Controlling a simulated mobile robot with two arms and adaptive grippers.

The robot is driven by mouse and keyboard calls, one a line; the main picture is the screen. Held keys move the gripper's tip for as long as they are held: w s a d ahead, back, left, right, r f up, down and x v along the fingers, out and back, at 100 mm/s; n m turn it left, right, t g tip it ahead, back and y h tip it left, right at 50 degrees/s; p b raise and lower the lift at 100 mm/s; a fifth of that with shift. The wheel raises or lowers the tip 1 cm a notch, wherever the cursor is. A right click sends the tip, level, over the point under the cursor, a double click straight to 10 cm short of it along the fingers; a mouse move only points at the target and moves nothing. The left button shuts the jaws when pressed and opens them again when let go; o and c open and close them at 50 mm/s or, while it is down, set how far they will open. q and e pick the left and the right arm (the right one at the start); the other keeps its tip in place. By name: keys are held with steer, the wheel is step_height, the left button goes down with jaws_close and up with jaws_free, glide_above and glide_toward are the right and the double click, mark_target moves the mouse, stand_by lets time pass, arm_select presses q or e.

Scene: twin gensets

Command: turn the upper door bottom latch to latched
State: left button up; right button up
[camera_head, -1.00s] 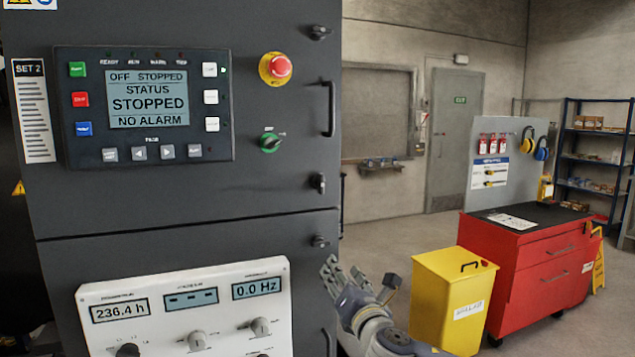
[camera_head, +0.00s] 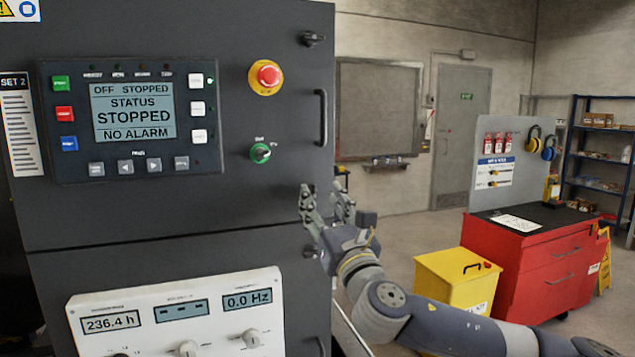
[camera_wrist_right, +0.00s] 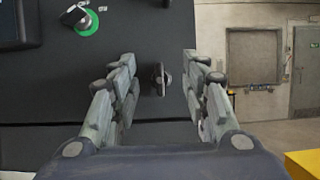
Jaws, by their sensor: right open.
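The upper door (camera_head: 215,60) is a dark grey cabinet door with a control display. Its bottom latch (camera_wrist_right: 160,79) is a small metal knob near the door's right edge, seen between my right fingers in the right wrist view; its handle appears upright. In the head view my right fingers cover the latch. The door's top latch (camera_head: 312,39) sticks out sideways, unlike the bottom one. My right gripper (camera_head: 324,200) is open in front of the door's lower right corner, fingers either side of the latch, with none visibly touching it. My left gripper is not in view.
A vertical door handle (camera_head: 322,117) stands above my gripper, and a green selector switch (camera_head: 260,153) is to its left. The lower door's latch (camera_head: 310,251) is just below. A yellow bin (camera_head: 440,275) and red cabinet (camera_head: 545,260) stand at right, behind my arm.

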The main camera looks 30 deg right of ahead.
mark_target(315, 188)
steer(key=shift+p+x, duration=0.4)
steer(key=shift+x, duration=1.1)
steer(key=shift+a, duration=0.1)
jaws_close()
